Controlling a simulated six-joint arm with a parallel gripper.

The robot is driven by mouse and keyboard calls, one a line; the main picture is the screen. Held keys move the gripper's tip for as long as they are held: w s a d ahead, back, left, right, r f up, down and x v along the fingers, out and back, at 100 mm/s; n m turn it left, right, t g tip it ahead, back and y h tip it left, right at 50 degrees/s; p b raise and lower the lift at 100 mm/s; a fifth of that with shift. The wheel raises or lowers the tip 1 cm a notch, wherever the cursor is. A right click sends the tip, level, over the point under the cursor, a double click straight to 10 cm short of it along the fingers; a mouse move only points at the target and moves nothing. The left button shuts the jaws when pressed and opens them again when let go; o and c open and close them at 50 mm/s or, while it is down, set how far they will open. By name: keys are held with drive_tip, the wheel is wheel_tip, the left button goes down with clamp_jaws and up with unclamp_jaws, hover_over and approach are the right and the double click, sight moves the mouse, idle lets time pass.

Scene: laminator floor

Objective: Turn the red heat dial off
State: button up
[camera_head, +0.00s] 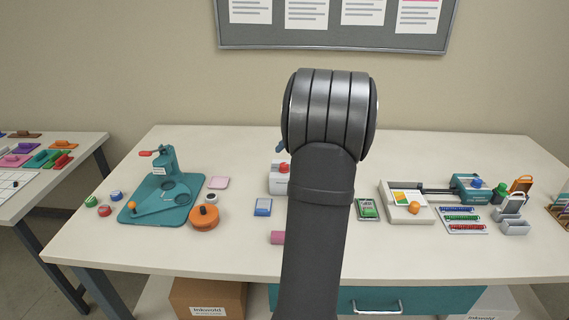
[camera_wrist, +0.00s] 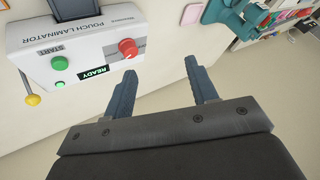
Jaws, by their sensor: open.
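The red heat dial (camera_wrist: 128,48) is a round knob on the front panel of the white pouch laminator (camera_wrist: 95,47), at the upper left of the wrist view. A pale pointer mark shows on the dial. A green START button (camera_wrist: 60,62) and a lit READY display (camera_wrist: 94,72) are beside it. My gripper (camera_wrist: 160,68) is open and empty. Its fingertips are below and to the right of the dial, apart from it.
A yellow ball knob (camera_wrist: 33,99) sits on a lever at the laminator's left. In the head view, a teal press (camera_head: 165,192) and an orange round item (camera_head: 205,218) stand left on the table (camera_head: 340,262). A blue item (camera_head: 263,207) and a pink block (camera_head: 278,238) lie near my arm.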

drive_tip(key=s+d+f+m+t+y, duration=0.1)
drive_tip(key=s+d+f+m+t, duration=0.2)
drive_tip(key=m, duration=1.3)
drive_tip(key=d+f+m+t+y, duration=0.1)
drive_tip(key=d+f+m+t, duration=0.25)
drive_tip(key=m, duration=1.25)
drive_tip(key=shift+m+h, duration=0.3)
drive_tip(key=x, duration=1.6)
drive_tip(key=shift+w+a, duration=0.25)
drive_tip(key=shift+c, duration=0.4)
drive_tip(key=c, duration=0.9)
